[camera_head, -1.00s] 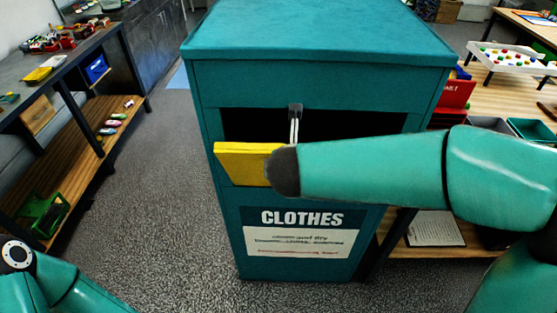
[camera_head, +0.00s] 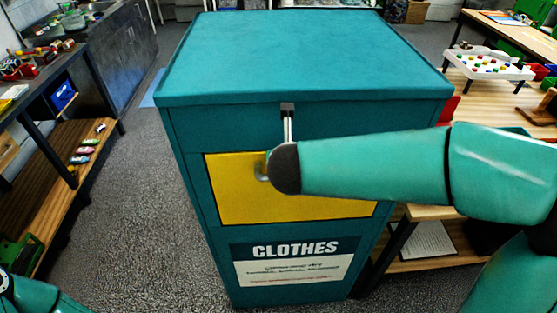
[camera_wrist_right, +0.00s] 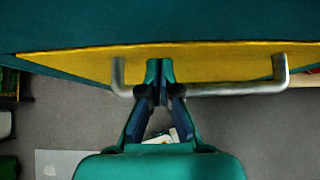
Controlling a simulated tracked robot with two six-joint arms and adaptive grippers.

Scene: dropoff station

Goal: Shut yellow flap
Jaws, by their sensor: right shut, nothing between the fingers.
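The yellow flap (camera_head: 240,205) is on the front of the teal clothes bin (camera_head: 300,60). It lies about flush with the front, and no dark opening shows above it. Its grey bar handle (camera_wrist_right: 235,89) runs across the flap in the right wrist view; only a bit of it (camera_head: 262,172) shows in the head view. My right gripper (camera_wrist_right: 159,68) is shut and empty, its tips at the flap's face between the handle's two ends. I cannot tell if they touch. My right arm hides part of the flap in the head view. My left gripper is out of view.
A CLOTHES sign (camera_head: 295,262) is on the bin below the flap. Wooden tables with a white tray (camera_head: 490,65) stand at the right. A dark workbench with a wooden lower shelf (camera_head: 75,170) stands at the left. Grey floor lies free between bench and bin.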

